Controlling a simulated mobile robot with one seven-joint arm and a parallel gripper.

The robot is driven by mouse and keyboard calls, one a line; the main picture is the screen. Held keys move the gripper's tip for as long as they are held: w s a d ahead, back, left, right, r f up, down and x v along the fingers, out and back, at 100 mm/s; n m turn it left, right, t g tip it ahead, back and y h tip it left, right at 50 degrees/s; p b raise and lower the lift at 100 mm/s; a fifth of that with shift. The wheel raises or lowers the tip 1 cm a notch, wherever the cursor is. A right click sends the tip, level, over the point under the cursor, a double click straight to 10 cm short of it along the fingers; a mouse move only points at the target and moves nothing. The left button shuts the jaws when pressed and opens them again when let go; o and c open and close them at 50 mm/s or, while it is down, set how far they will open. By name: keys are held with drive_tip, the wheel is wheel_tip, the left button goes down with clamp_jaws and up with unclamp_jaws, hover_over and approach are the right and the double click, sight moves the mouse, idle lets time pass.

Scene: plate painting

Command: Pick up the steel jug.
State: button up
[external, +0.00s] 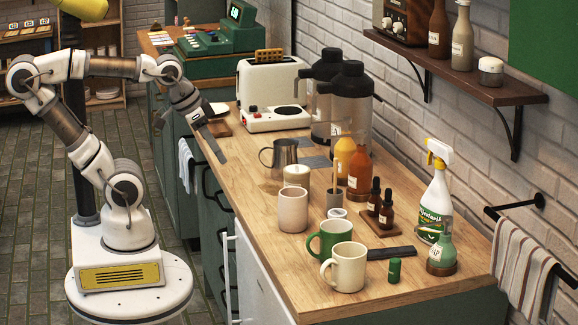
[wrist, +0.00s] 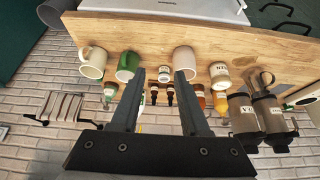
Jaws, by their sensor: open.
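The steel jug (external: 286,153) stands upright on the wooden counter in the external view, its handle toward the left. It is in front of the toaster and behind a lidded cream jar (external: 296,176). My gripper (external: 192,145) is at the counter's left edge, left of the jug and apart from it. In the wrist view my gripper (wrist: 160,76) shows two dark fingers spread apart with nothing held between them.
A pinkish mug (external: 293,209), a green mug (external: 330,240) and a cream mug (external: 345,267) stand along the counter's front. Two tall dark-topped dispensers (external: 349,105) and a white toaster (external: 270,92) stand behind the jug. Bare counter (external: 245,165) lies left of the jug.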

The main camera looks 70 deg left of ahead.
drive_tip(key=w+a+m+g+y, duration=0.1)
drive_tip(key=w+a+m+y, duration=0.2)
drive_tip(key=w+a, duration=0.35)
drive_tip(key=m+g+y+p, duration=0.2)
drive_tip(key=m+g+y, duration=0.3)
drive_tip(key=m, duration=1)
hover_over(279, 160)
drive_tip(key=s+d, duration=0.6)
drive_tip(key=d, duration=0.1)
wheel_tip(279, 160, down, 10)
drive_tip(key=f+t+y, duration=0.1)
drive_tip(key=x, duration=1.7)
drive_tip(key=shift+w+r+b, duration=0.1)
drive_tip(key=shift+w+b, duration=0.05)
drive_tip(key=shift+b, duration=0.25)
drive_tip(key=shift+c, duration=0.2)
clamp_jaws()
